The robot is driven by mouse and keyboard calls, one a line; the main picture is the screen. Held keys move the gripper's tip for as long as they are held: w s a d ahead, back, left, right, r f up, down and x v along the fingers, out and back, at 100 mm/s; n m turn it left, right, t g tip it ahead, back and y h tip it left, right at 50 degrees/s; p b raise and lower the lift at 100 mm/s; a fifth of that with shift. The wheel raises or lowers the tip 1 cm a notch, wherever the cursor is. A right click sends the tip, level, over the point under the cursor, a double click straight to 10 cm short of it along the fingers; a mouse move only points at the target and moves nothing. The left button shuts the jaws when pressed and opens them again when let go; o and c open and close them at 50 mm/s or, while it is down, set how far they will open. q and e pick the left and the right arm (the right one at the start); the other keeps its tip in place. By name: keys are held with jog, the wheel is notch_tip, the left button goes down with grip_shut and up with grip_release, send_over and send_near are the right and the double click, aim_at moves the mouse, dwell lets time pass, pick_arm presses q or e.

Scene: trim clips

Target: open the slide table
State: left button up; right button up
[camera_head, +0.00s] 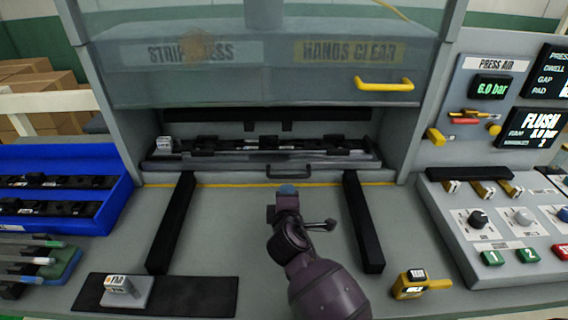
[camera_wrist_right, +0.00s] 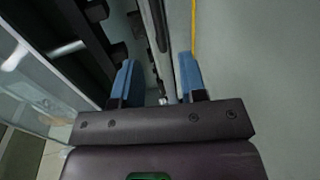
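The slide table (camera_head: 222,164) is a grey plate carrying a row of black fixtures, inside the press opening, behind the yellow line. Its dark bar handle (camera_head: 289,175) is at the middle of its front edge. My right gripper (camera_head: 287,188) is just in front of the handle, seen from behind. In the right wrist view, the right gripper's blue fingertips (camera_wrist_right: 156,80) are apart, with the slide's front edge (camera_wrist_right: 160,45) showing between and beyond them. I cannot tell whether they touch the handle. My left gripper is in neither view.
Two black rails (camera_head: 172,225) (camera_head: 363,222) run forward on the bench, with clear surface between them apart from my arm. The raised clear guard (camera_head: 270,80) has a yellow handle (camera_head: 384,84). A blue bin (camera_head: 118,205) is left; a control panel (camera_head: 500,225) is right.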

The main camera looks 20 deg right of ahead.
aim_at(286, 176)
jog(key=shift+x, duration=0.75)
jog(key=b+x, duration=0.1)
jog(key=x, duration=0.8)
jog(key=shift+w+r, duration=0.1)
jog(key=shift+w, duration=0.05)
grip_shut()
